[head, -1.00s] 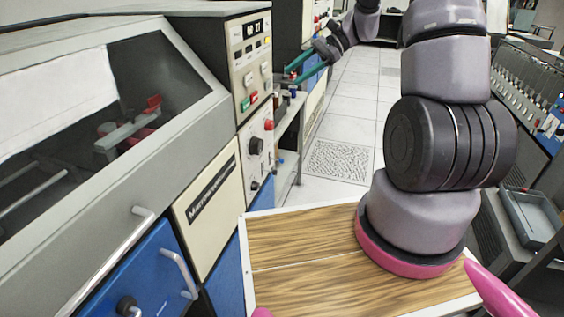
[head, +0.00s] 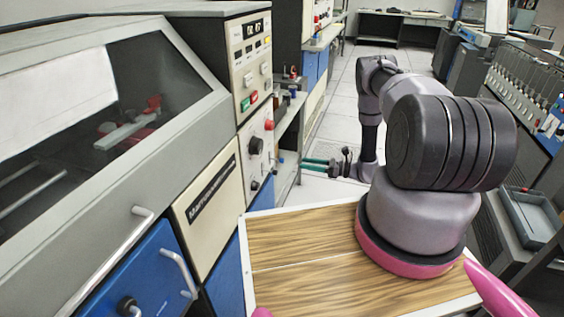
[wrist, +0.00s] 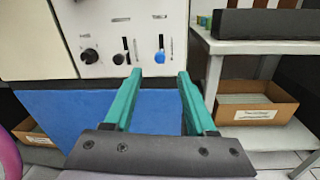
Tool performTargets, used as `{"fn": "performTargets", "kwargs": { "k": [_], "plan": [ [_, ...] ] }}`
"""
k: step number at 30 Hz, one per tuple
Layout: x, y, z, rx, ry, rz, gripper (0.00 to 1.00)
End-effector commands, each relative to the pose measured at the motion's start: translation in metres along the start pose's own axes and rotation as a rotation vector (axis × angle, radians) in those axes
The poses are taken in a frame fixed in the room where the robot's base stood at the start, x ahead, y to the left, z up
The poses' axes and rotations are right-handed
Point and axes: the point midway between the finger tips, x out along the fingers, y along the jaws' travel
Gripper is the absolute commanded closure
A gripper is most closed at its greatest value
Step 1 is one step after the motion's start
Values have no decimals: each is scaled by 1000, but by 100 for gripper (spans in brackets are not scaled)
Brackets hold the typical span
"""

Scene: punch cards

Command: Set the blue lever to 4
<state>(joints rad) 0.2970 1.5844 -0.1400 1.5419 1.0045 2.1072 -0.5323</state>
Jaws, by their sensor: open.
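The blue lever (wrist: 160,56) stands on the pale control panel in the wrist view, at the lower end of its slot. Its scale marks are too small to read. In the head view the blue lever (head: 280,159) is a small spot on the panel's edge. My gripper (wrist: 160,74) has green fingers, open and empty. In the wrist view the lever shows between and just above the fingertips, apart from them. In the head view my gripper (head: 303,163) points left toward the panel, a little right of the lever.
A black lever (wrist: 119,58) and a black knob (wrist: 89,56) sit left of the blue lever. A blue panel (wrist: 70,115) lies below. To the right is a shelf with a cardboard box (wrist: 252,103). A wood-topped surface (head: 300,240) is in front; the tiled aisle is free.

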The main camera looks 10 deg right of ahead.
Motion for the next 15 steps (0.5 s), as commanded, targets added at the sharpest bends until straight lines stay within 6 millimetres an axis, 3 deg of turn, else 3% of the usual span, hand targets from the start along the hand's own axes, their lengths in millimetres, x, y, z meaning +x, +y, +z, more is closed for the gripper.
{"fn": "performTargets", "kwargs": {
  "k": [5,15],
  "plan": [
    [9,0,-6,7,-5,-9,44],
    [71,1,-5,5,-3,-5,44]
  ]
}}
